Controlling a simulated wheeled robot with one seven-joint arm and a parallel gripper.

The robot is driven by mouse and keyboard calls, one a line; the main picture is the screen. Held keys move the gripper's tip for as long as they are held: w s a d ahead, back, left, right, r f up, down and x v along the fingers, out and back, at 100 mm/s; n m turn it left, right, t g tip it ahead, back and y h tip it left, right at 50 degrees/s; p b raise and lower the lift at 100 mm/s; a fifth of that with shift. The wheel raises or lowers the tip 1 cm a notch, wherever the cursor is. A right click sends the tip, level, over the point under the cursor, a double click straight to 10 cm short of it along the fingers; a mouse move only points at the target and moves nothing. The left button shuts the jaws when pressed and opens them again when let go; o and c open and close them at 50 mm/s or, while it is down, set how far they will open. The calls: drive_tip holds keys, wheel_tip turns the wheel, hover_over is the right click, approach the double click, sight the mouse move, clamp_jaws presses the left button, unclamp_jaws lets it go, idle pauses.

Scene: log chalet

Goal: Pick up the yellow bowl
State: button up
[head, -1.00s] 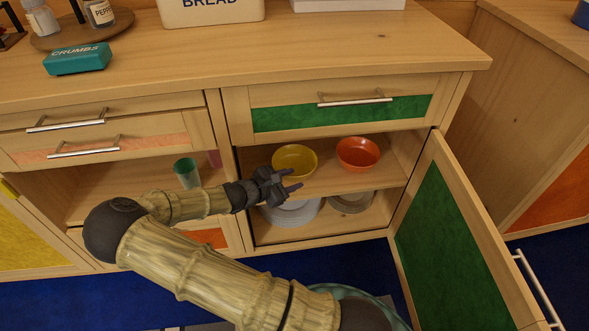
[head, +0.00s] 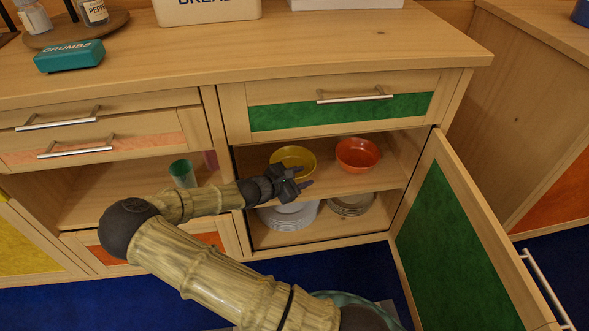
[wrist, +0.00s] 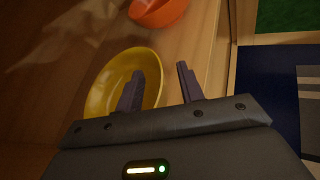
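The yellow bowl (head: 293,158) stands upright on the upper shelf of the open cupboard, at the left, and its lower front is partly hidden by my gripper (head: 303,178). In the wrist view the yellow bowl (wrist: 112,92) lies ahead and to the left. The right finger is over the shelf, clear of the bowl.
An orange bowl (head: 357,154) stands right of the yellow one. Stacked plates (head: 288,218) are on the lower shelf. The green-panelled door (head: 450,240) stands open at the right. A drawer (head: 345,103) is above. A green cup (head: 182,173) is in the left compartment.

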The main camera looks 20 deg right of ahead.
drive_tip(key=shift+a, duration=0.15)
clamp_jaws()
drive_tip(key=shift+r, duration=0.1)
drive_tip(key=shift+r+p, duration=0.45)
drive_tip(key=shift+r, duration=0.05)
wheel_tip(320, 180, up, 3)
drive_tip(key=shift+p, duration=1.1)
drive_tip(key=s+a+p, duration=0.1)
drive_tip(key=s+p, duration=0.1)
drive_tip(key=s, duration=0.6)
drive_tip(key=s+a+p, duration=0.2)
drive_tip(key=s, duration=0.7)
drive_tip(key=shift+s+a+f, duration=0.3)
drive_tip(key=shift+f, duration=0.05)
